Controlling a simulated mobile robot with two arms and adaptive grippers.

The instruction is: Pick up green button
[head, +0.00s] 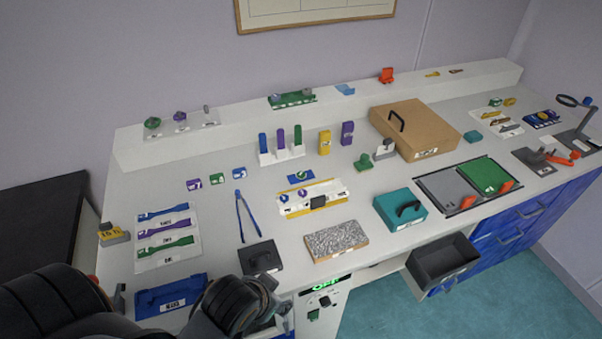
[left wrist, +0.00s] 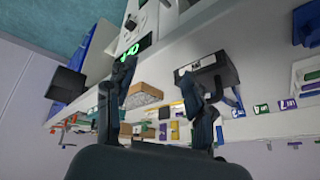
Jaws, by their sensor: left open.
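Several small green pieces show in the head view, and I cannot tell for sure which is the green button. A green knob (head: 152,122) stands on the back ledge at the left. A green stamp-like piece (head: 367,162) stands mid-table beside the brown case. A small green piece (head: 313,314) is on the front panel below a lit green display (head: 326,284). My left gripper (left wrist: 155,75) is open and empty in the left wrist view, facing the table front and the display. In the head view my dark wrist largely hides it at the lower left. My right gripper is out of view.
A blue case (head: 172,296) and a dark square block (head: 260,257) lie near my left arm. A speckled slab (head: 336,241), a teal case (head: 400,207) and an open grey drawer (head: 441,264) are along the front. Open floor lies at lower right.

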